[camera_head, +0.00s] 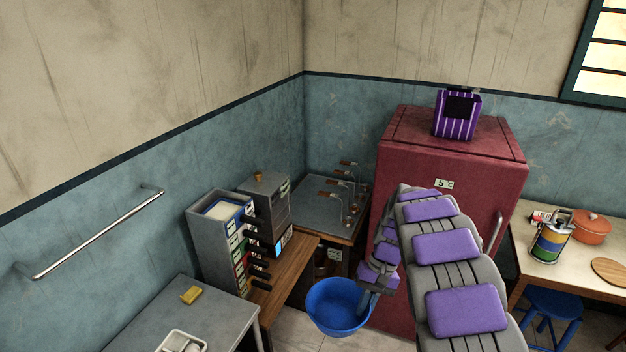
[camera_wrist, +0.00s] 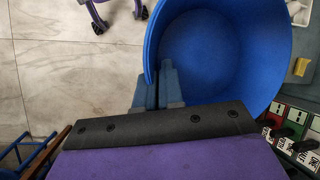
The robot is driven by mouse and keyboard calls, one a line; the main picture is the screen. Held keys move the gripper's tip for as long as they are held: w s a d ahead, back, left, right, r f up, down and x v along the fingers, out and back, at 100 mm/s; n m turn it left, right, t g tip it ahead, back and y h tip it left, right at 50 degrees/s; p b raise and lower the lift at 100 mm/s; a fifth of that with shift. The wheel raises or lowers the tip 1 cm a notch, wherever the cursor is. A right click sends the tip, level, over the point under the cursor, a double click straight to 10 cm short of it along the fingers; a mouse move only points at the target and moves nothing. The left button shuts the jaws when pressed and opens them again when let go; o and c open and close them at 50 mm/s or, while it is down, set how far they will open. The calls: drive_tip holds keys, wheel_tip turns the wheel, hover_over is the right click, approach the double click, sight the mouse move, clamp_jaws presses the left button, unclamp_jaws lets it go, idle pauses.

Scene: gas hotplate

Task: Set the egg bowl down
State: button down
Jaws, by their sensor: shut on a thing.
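The blue bowl (camera_head: 338,308) hangs in front of the wooden counter, above the tiled floor, and fills the upper right of the wrist view (camera_wrist: 220,50). Its inside looks plain blue; I see no egg in the part that shows. My gripper (camera_head: 368,300) is shut on the bowl's rim at its right side in the head view. In the wrist view, the gripper fingers (camera_wrist: 160,85) pinch the near left rim. The bowl looks roughly level and clear of any surface.
A grey table (camera_head: 150,318) at lower left bears a yellow sponge (camera_head: 191,295) and a white tray (camera_head: 181,341). A grey dispenser (camera_head: 212,250) stands on the wooden counter (camera_head: 290,275). A red fridge (camera_head: 440,150) stands behind my arm. A table with an orange pot (camera_head: 592,228) is at right.

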drive_tip(key=shift+w+r, duration=0.25)
drive_tip(key=shift+r, duration=0.3)
drive_tip(key=shift+w+r, duration=0.25)
drive_tip(key=shift+r, duration=0.3)
drive_tip(key=shift+w+d+r, duration=0.25)
drive_tip(key=shift+d+r, duration=0.15)
drive_tip(key=shift+d, duration=0.05)
drive_tip(key=shift+s+a+f, duration=0.25)
drive_tip(key=shift+s+f, duration=0.1)
drive_tip(key=shift+f, duration=0.25)
drive_tip(key=shift+s+d+f, duration=0.1)
drive_tip(key=shift+f, duration=0.05)
